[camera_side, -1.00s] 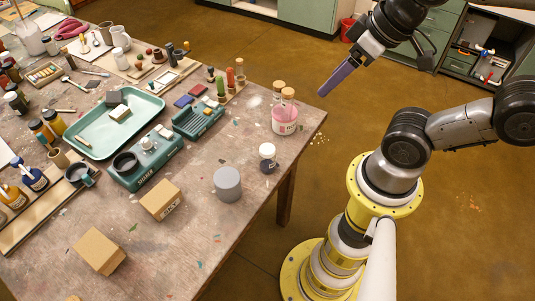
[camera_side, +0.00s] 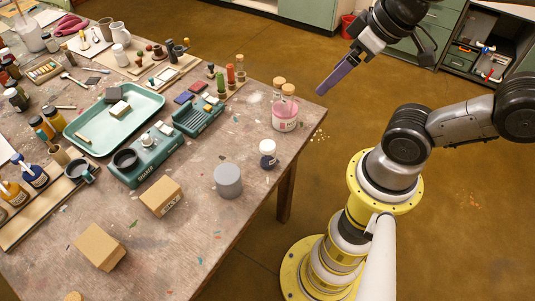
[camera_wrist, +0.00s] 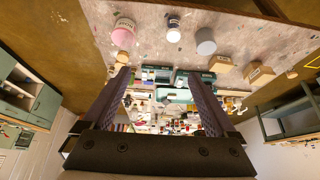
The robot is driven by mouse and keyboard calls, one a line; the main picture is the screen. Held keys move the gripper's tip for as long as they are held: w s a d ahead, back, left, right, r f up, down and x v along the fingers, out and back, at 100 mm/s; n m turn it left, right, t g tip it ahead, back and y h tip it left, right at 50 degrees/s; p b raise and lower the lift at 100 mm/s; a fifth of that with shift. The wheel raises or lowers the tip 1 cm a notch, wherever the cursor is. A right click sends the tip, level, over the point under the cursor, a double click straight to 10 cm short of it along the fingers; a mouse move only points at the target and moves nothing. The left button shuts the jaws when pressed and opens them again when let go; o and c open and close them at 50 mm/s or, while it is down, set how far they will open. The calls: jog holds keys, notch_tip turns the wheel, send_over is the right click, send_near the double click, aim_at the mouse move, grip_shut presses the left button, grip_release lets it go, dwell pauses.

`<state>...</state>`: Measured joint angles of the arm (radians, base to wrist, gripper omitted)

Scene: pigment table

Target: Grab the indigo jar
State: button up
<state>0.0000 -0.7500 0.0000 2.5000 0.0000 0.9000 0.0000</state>
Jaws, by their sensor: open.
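A small jar with a white lid and a dark blue band, which looks like the indigo jar (camera_side: 268,161), stands upright near the table's right edge. It also shows at the top of the wrist view (camera_wrist: 173,33). My gripper (camera_side: 320,91) is raised beyond the table's right edge, up and to the right of the jar and apart from it. In the wrist view my gripper (camera_wrist: 160,75) has its two fingers wide apart with nothing between them.
A pink flask (camera_side: 285,120) with cork-topped vials is just behind the jar. A grey cylinder (camera_side: 228,181) stands to its front left. A cardboard box (camera_side: 161,197) and a teal scale (camera_side: 145,161) are further left. Bare tabletop surrounds the jar.

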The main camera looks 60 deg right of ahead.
jog(key=m+g, duration=0.4)
jog(key=m, duration=1.4)
send_over(267, 153)
jog(key=w+d, duration=0.1)
jog(key=d, duration=0.2)
notch_tip(267, 153, down, 10)
jog(key=f, duration=0.1)
jog(key=shift+n+g, duration=0.3)
jog(key=shift+g, duration=0.5)
jog(key=f, duration=0.3)
jog(key=a+f, duration=0.1)
jog(key=f, duration=0.6)
jog(key=shift+s+a+f, duration=0.15)
jog(key=shift+s+f, duration=0.1)
jog(key=shift+f, duration=0.05)
jog(key=shift+w+f, duration=0.15)
jog(key=shift+f, duration=1.5)
jog(key=shift+w+f, duration=0.1)
jog(key=shift+f, duration=1.5)
jog(key=shift+c, duration=0.2)
